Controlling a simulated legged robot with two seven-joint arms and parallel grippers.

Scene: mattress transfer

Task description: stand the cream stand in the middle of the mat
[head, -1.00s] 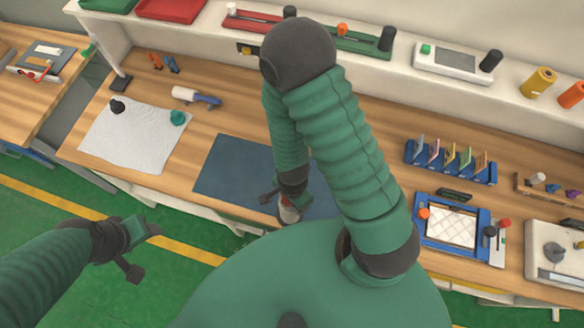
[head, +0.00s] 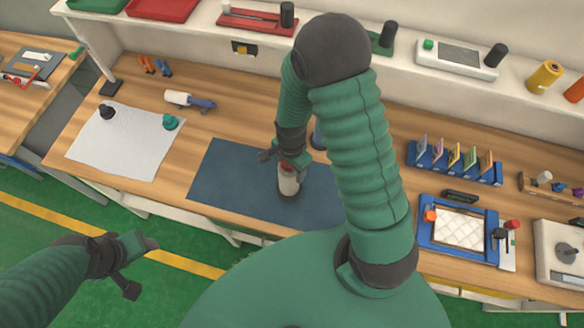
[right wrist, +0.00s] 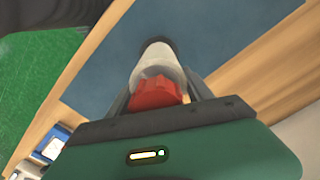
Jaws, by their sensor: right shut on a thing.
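The cream stand (head: 289,183), with a red part at its top and a dark base, is held in my right gripper (head: 289,163). It looks upright over the dark blue mat (head: 228,180), near the mat's middle. I cannot tell whether its base touches the mat. In the right wrist view the stand (right wrist: 158,56) points away from the shut jaws (right wrist: 158,105), with its red part between them and the mat (right wrist: 100,75) beyond. My left gripper (head: 150,243) hangs over the green floor, away from the table; its jaws are unclear.
A white cloth (head: 122,148) with a black and a teal piece lies at left. A roller-like tool (head: 190,101) lies behind the mat. A bluish object (head: 318,136) is partly hidden behind my right arm. A blue rack (head: 450,168) and blue tray (head: 425,238) stand at right.

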